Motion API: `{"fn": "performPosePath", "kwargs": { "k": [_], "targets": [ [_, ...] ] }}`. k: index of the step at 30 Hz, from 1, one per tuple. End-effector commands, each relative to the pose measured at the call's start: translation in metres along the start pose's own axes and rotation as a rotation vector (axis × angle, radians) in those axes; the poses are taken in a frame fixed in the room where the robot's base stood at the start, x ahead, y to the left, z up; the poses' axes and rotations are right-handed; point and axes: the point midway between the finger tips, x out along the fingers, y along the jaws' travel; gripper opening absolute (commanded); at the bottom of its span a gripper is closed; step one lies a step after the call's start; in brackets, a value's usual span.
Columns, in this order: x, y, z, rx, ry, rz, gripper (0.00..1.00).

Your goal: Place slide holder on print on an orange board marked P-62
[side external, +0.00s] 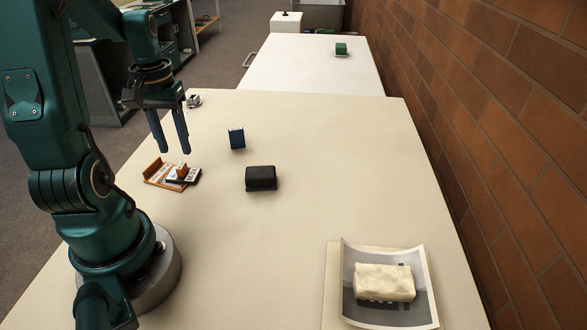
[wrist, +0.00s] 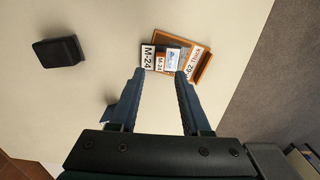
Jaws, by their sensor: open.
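An orange board (side external: 153,169) lies at the table's left; the wrist view shows it (wrist: 207,69) with a white label reading "62 Thick", partly hidden. A dark-edged piece (side external: 194,181) labelled M-24 (wrist: 148,57) overlaps the board. A small orange block (side external: 182,170), also marked M-24 (wrist: 160,60), sits on top, beside a white and blue face (wrist: 173,58). I cannot tell for certain which piece is the slide holder or the print. My gripper (side external: 173,151) is open and empty above these pieces; in the wrist view its fingertips (wrist: 159,73) stand apart just below them.
A black block (side external: 261,178) and an upright dark blue object (side external: 237,138) stand to the right. A curled print (side external: 412,277) with a cream block (side external: 384,282) lies at front right. A small metallic object (side external: 194,101) is at the back. A brick wall borders the right.

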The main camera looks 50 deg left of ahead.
Motion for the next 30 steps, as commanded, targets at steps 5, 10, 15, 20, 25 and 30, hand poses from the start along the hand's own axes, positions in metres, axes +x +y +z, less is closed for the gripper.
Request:
{"fn": "performPosePath", "kwargs": {
  "k": [5,10,15,20,25,30],
  "targets": [
    [-0.035,0.0,-0.001,0.0,0.008,-0.002,0.47],
    [-0.057,0.0,-0.001,0.0,0.004,-0.001,0.47],
    [-0.067,0.003,0.001,0.01,0.006,-0.001,0.47],
    [-0.077,0.035,0.013,0.122,0.072,-0.008,0.47],
    [-0.089,0.091,0.051,0.352,0.216,0.012,0.47],
    [-0.092,0.128,0.099,0.572,0.352,0.082,0.47]
  ]
}}
